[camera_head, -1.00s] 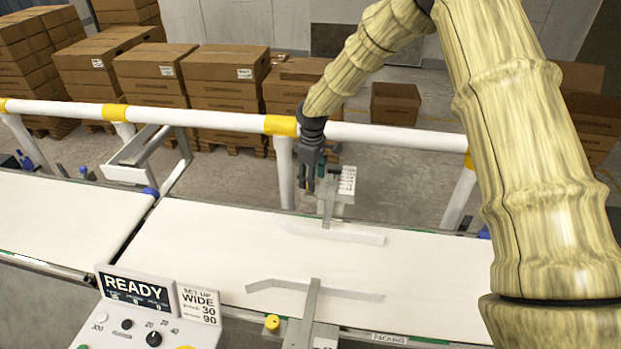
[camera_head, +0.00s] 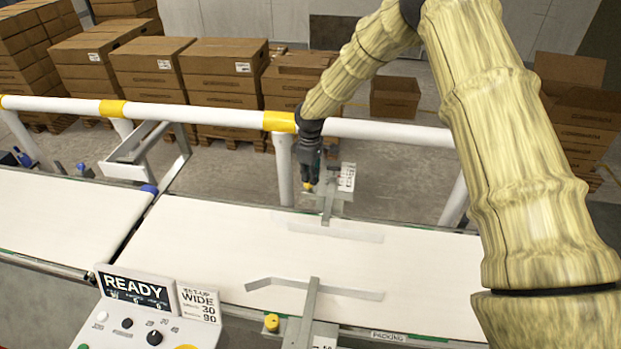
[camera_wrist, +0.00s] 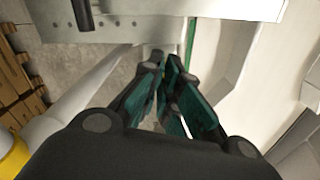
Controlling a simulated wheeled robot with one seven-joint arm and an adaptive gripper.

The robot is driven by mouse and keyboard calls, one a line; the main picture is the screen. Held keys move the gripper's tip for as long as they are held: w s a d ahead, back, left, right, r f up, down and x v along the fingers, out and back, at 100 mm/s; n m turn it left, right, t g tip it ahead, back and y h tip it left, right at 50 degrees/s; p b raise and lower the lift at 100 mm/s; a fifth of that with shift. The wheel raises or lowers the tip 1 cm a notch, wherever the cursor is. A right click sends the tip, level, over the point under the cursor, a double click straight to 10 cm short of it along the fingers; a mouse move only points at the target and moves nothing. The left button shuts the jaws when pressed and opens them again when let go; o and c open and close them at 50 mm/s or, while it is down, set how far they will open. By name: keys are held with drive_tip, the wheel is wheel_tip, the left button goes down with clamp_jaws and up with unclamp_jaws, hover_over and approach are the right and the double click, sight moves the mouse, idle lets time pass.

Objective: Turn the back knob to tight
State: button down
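The back knob (camera_head: 308,186) is a small yellow spot at the back guide-rail bracket (camera_head: 328,205), beyond the far belt edge in the head view. My gripper (camera_head: 309,178) points down right at it, with the fingertips at the knob and covering most of it. In the wrist view, the green-padded fingers of my gripper (camera_wrist: 165,75) are close together with a narrow gap. The knob is not clearly visible between them, so I cannot tell whether they grip it. The scale and pointer are too small to read.
A yellow front knob (camera_head: 271,322) sits at the near rail bracket. The control panel (camera_head: 140,320) shows READY, beside a set-up card (camera_head: 199,302) reading WIDE, 30, 90. A white rail (camera_head: 390,132) runs behind the white belt (camera_head: 200,240). Cartons stand behind.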

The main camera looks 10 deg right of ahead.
drive_tip(key=shift+s+a+f, duration=0.15)
drive_tip(key=shift+a+f, duration=0.25)
drive_tip(key=shift+f, duration=0.25)
drive_tip(key=c, duration=1.2)
unclamp_jaws()
drive_tip(key=shift+s+f, duration=0.1)
drive_tip(key=shift+f, duration=0.1)
drive_tip(key=shift+c, duration=0.2)
drive_tip(key=shift+o, duration=0.7)
drive_tip(key=shift+f, duration=0.1)
drive_tip(key=shift+w+f, duration=0.1)
drive_tip(key=shift+w, duration=0.4)
drive_tip(key=shift+s+d+r, duration=0.1)
drive_tip(key=shift+d+r, duration=0.1)
drive_tip(key=shift+r, duration=0.2)
wheel_tip(320, 180, up, 12)
drive_tip(key=shift+f, duration=0.25)
